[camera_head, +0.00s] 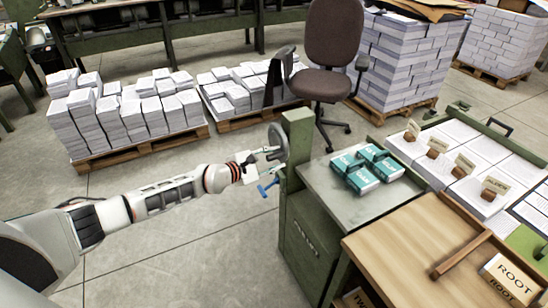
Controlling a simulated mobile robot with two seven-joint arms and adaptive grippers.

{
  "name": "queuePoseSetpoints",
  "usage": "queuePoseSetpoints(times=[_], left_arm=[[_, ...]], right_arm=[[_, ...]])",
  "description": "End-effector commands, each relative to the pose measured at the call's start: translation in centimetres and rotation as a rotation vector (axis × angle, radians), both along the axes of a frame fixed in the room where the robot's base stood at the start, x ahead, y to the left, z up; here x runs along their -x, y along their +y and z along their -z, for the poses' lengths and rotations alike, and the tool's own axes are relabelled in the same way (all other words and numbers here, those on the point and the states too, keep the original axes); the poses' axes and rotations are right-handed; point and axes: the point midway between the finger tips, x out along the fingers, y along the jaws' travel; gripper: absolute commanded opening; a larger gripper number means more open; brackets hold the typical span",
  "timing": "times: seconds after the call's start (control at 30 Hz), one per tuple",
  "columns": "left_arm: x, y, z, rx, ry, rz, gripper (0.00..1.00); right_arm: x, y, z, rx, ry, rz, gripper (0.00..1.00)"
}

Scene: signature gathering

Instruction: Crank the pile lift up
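The pile lift is a green cabinet (308,235) with a taller post on its left side and a grey top. A grey disc-like crank wheel (279,141) sits on the post's left side. Teal packs (366,168) lie on the grey top. My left gripper (271,161) is beside the post, just below the wheel and above the blue handle. Its fingers look spread apart; whether they touch the crank is too small to tell. My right gripper is out of view.
A wooden bench (410,245) with a ROOT sign (511,279) adjoins the cabinet at the right. Paper stacks stand on pallets (140,150) behind my arm. A brown office chair (332,45) stands behind the post. Floor left of the cabinet is clear.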

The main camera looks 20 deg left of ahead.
Motion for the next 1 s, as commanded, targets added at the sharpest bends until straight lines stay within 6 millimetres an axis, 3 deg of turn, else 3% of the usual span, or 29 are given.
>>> queuePoseSetpoints(times=[0.27, 0.47, 0.67, 1.0], left_arm=[[-0.1, 0.1, -0.4, 0.002, -0.005, -0.002, 0.34], [0.9, 0.4, -0.5, 0.007, -0.002, 0.0, 0.34], [2.7, 1.7, -1.1, 0.003, -0.004, -0.003, 0.34], [7.9, 4.5, -2.7, 0.0, -0.003, -0.002, 0.34]], right_arm=[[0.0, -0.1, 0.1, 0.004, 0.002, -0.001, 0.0], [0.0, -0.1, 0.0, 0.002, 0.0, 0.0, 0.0], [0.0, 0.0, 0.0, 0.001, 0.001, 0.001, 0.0], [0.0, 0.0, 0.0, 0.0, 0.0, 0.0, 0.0]])
